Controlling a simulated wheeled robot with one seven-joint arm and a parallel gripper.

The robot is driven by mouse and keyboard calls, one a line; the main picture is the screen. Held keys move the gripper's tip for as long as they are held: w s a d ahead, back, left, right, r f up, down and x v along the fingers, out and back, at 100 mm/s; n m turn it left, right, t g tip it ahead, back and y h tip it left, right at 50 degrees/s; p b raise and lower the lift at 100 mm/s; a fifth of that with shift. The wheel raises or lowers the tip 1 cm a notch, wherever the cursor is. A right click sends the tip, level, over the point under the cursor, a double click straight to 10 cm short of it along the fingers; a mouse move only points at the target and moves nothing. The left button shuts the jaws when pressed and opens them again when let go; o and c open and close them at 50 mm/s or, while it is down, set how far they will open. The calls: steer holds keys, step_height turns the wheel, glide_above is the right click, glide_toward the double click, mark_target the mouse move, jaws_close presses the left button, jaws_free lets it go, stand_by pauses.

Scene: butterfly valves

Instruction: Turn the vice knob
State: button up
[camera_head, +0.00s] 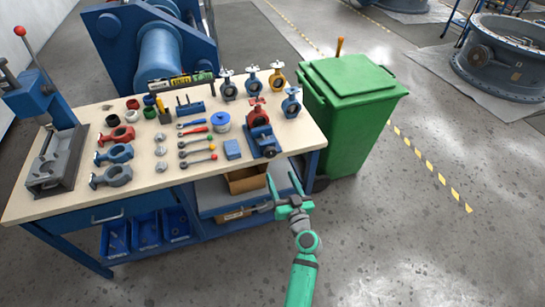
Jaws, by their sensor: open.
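A small blue vice (264,144) stands at the right front of the workbench, with a red butterfly valve (257,116) on it. The vice knob (270,152) is a small dark round part at its front end, by the bench's front edge. My gripper (281,178) has green fingers and is open, with nothing between them. It is in front of the bench, just below the knob in the picture and apart from it. The exact distance in depth cannot be told.
A green bin (350,100) stands close on the right. The floor in front is clear.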

mark_target(271, 154)
steer(key=x, duration=1.1)
steer(key=shift+w+d+r, duration=0.1)
steer(key=shift+w+r, duration=0.1)
steer(key=shift+r, duration=0.15)
steer(key=shift+c, duration=0.7)
steer(key=c, duration=0.9)
